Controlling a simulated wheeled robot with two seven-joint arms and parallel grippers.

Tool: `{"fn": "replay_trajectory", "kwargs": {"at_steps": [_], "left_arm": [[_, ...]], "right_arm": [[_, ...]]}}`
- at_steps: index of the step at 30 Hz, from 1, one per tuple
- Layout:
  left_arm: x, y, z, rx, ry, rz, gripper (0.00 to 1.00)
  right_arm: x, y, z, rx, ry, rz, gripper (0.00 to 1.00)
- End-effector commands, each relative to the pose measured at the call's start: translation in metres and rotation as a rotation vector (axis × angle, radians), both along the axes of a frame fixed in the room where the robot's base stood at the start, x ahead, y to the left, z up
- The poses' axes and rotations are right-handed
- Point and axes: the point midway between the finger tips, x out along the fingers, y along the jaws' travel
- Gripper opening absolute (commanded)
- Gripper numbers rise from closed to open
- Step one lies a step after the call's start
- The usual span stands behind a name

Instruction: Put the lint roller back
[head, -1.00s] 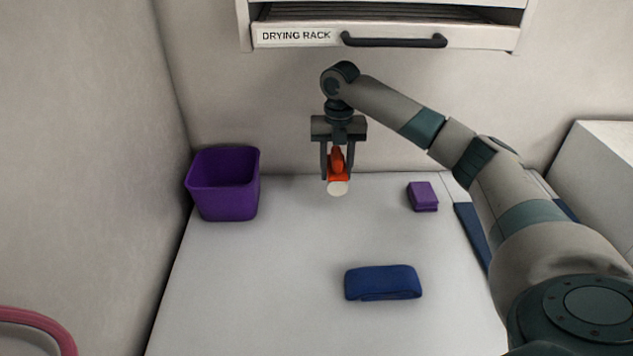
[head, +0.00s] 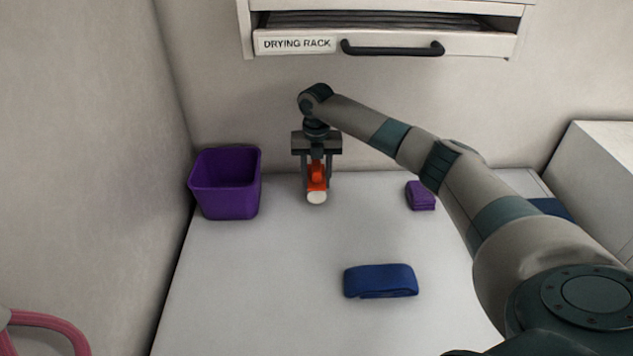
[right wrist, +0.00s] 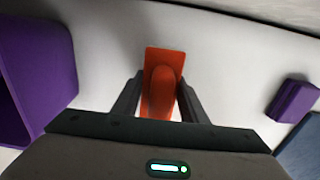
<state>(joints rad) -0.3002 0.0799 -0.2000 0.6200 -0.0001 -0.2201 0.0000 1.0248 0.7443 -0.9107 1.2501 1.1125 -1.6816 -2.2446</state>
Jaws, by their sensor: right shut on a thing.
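The lint roller (head: 317,178) has an orange-red body and a pale round end that faces me. My right gripper (head: 316,182) is shut on it, fingers pointing down, above the back part of the white table. In the right wrist view the orange lint roller (right wrist: 163,88) sits between the two dark fingers of the gripper (right wrist: 160,95). In the head view a purple bin (head: 225,190) stands to the left of the gripper, apart from it. The bin also shows at the left of the right wrist view (right wrist: 45,70). My left gripper is not in view.
A folded blue cloth (head: 381,281) lies at the front middle of the table (head: 265,270). A small purple folded item (head: 420,196) lies at the back right. A drawer labelled drying rack (head: 395,46) hangs above. A pink curved bar (head: 50,325) is at lower left.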

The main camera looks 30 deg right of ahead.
Motion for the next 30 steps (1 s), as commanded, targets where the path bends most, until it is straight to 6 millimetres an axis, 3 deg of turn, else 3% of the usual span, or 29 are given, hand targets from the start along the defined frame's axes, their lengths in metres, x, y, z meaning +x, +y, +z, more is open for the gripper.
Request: {"fn": "replay_trajectory", "kwargs": {"at_steps": [6, 18, 19, 21, 30], "left_arm": [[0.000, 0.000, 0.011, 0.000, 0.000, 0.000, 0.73], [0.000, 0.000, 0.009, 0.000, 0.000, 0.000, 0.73], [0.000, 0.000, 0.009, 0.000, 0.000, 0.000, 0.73], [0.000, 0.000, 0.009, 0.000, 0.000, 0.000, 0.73], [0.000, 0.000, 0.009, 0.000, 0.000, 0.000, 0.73]], "right_arm": [[-0.001, 0.000, -0.019, -0.001, 0.001, -0.001, 0.21], [0.000, 0.000, -0.023, -0.001, 0.001, 0.000, 0.21], [0.000, 0.000, -0.023, -0.001, 0.001, 0.000, 0.44], [0.000, 0.000, -0.023, -0.001, 0.001, 0.000, 0.58], [0.000, 0.000, -0.022, -0.001, 0.001, 0.000, 0.58]]}}
